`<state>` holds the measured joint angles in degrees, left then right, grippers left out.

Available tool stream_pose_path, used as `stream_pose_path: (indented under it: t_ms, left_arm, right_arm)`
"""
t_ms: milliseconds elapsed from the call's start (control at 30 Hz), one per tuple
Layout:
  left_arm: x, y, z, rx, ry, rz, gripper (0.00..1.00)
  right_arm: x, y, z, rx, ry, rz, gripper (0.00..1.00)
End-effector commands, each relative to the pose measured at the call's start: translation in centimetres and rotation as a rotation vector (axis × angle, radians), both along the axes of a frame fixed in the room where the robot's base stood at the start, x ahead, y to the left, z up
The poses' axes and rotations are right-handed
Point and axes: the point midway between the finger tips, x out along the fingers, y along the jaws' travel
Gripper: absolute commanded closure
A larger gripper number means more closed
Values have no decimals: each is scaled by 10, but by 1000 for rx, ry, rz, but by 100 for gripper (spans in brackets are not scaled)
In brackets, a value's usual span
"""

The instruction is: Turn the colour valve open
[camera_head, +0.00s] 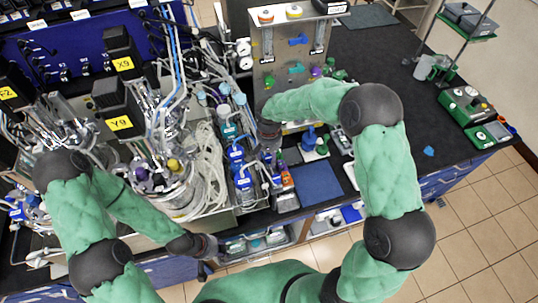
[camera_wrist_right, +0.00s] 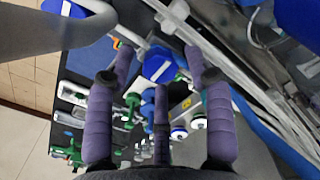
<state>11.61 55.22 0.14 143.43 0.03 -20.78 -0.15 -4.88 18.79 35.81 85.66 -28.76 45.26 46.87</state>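Several coloured valve handles sit on the upright grey panel: a blue handle (camera_head: 298,40), a teal handle (camera_head: 296,69) and a purple handle (camera_head: 316,71). I cannot tell which one is the colour valve. My right gripper (camera_head: 268,150) points down in front of the panel's lower left, below these handles and beside the blue fittings. In the right wrist view my right gripper (camera_wrist_right: 158,100) has its purple-grey fingers spread, with nothing clearly held. A green handle (camera_wrist_right: 131,103) shows past the fingers. My left gripper (camera_head: 205,246) is low at the bench's front edge; its fingers are too small to read.
Clear tubing and blue fittings (camera_head: 236,154) crowd the space left of my right gripper. The bioreactor vessels (camera_head: 165,185) stand further left. A blue mat (camera_head: 320,185) lies on the dark bench (camera_head: 420,130), which is largely clear at the right. A green device (camera_head: 466,105) stands far right.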

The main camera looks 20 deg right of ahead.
Motion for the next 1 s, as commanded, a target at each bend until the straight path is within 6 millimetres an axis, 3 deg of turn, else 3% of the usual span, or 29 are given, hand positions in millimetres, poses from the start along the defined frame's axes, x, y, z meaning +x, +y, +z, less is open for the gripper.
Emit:
stream_pose_path:
  t_ms: [33,167,567,1000]
  left_arm:
    - [0,0,0,0,0,0,60]
    - [0,0,0,0,0,0,60]
    - [0,0,-1,0,0,0,60]
    - [0,0,-7,0,0,0,60]
  right_arm:
    - [0,0,0,0,0,0,65]
    - [0,0,0,0,0,0,100]
    - [0,0,0,1,0,51,100]
    - [0,1,0,0,-1,383,100]
